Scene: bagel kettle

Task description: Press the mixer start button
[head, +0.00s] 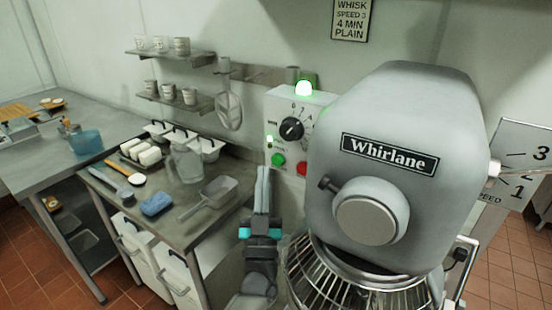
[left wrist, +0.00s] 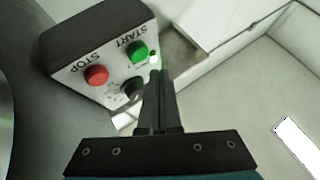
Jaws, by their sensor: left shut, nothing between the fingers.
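The grey Whirlane mixer (head: 372,150) stands at the right of the head view, with a pale control box (head: 325,100) at its left side. The green start button (head: 278,160) is on the box face, left of the red stop button (head: 302,169). The left wrist view shows the green button (left wrist: 139,52) under the word START and the red button (left wrist: 96,75) by STOP. My left gripper (head: 263,172) is shut and empty, pointing up just below and left of the green button. In the left wrist view its fingertips (left wrist: 157,78) appear beside the green button; contact cannot be told.
A black dial (head: 291,129) sits above the buttons, and a green lamp (head: 303,88) glows on the box top. A wire guard (head: 345,285) is under the mixer head. A steel table (head: 190,232) with a scoop (head: 210,193) and blue sponge (head: 157,203) stands left.

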